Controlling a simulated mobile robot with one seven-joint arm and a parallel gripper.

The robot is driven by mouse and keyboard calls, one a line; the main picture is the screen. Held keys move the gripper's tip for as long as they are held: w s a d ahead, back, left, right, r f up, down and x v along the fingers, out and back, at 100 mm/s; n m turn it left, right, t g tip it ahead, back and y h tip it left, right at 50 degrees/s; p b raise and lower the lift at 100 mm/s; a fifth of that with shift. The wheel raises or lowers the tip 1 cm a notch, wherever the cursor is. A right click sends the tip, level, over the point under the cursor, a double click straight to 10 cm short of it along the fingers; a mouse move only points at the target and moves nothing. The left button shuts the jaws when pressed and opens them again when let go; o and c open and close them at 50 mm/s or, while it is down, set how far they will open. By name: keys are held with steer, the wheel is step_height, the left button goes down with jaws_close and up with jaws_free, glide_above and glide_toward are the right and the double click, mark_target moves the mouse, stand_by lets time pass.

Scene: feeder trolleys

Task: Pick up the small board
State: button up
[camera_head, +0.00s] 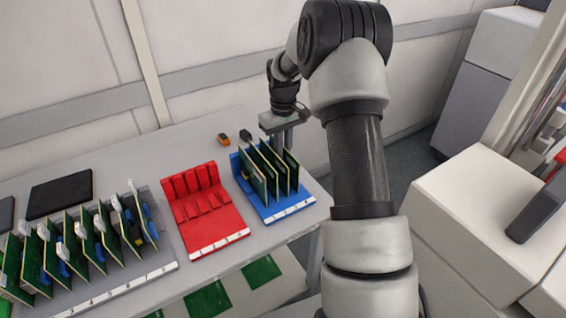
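Several green boards (252,176) stand upright in the blue rack (290,212), whose front edge carries numbers. More green boards (75,240), some with white tags and blue parts, stand in the long grey rack (120,288) at the left. I cannot tell which one is the small board. My gripper (282,138) points down at the back of the blue rack, close to the tops of its boards. Its fingers are small and partly hidden in this view, so I cannot tell whether they are open, shut or touching a board.
An empty red rack (212,232) stands between the grey and blue racks. A black flat pad (60,194), an orange item (223,139) and a small black item (245,135) lie on the grey table (130,160). A white cabinet (470,215) stands right of my arm.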

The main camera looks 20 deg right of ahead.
jaws_close()
steer(key=shift+r, duration=0.1)
step_height(320, 180, up, 18)
steer(key=p, duration=0.2)
steer(key=shift+r, duration=0.15)
stand_by(1.2)
